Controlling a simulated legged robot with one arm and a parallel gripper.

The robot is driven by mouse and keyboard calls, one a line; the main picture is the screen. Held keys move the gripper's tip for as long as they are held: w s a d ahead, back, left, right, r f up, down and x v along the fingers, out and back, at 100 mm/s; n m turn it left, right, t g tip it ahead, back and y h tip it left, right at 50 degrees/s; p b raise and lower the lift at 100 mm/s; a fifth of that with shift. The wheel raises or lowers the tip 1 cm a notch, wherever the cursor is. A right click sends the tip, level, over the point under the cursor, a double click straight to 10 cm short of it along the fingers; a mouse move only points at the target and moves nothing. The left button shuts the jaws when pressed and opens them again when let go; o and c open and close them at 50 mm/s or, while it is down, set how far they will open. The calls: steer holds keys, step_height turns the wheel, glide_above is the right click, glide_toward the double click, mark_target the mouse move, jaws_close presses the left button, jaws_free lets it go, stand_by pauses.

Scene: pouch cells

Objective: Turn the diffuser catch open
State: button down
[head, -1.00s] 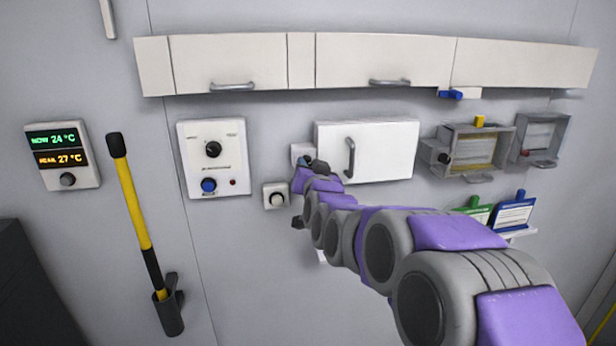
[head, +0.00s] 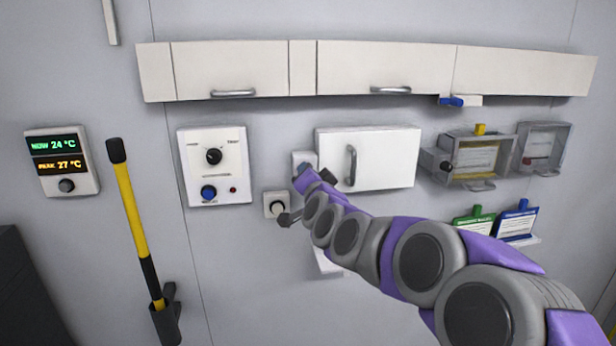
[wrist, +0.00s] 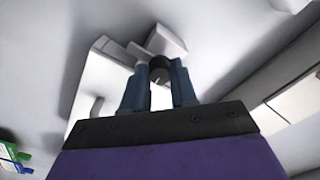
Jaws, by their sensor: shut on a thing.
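The catch appears as a dark round knob (wrist: 160,69) on a small white block (wrist: 168,42), seen in the wrist view. In the head view the block (head: 303,157) sits on the wall at the left edge of a white cabinet door (head: 385,158). My gripper (wrist: 158,78) has one blue finger on each side of the knob and is shut on it. In the head view my gripper (head: 304,173) is small and partly hidden by my arm, and the knob cannot be made out there. The knob's exact turn angle is unclear.
A small dial box (head: 277,204) is close below left of my gripper. A control panel (head: 213,166) is farther left. Long overhead cabinets (head: 385,68) run above. Clear-fronted boxes (head: 475,158) and green and blue cards (head: 515,222) are at right. A yellow-handled pole (head: 135,220) stands left.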

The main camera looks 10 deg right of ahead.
steer(key=shift+r, duration=0.15)
steer(key=c, duration=1)
jaws_free()
steer(key=shift+s, duration=0.15)
steer(key=shift+o, duration=0.6)
steer(key=shift+d, duration=0.1)
steer(key=s, duration=1.7)
steer(key=shift+f+b, duration=0.2)
steer(key=shift+b, duration=0.2)
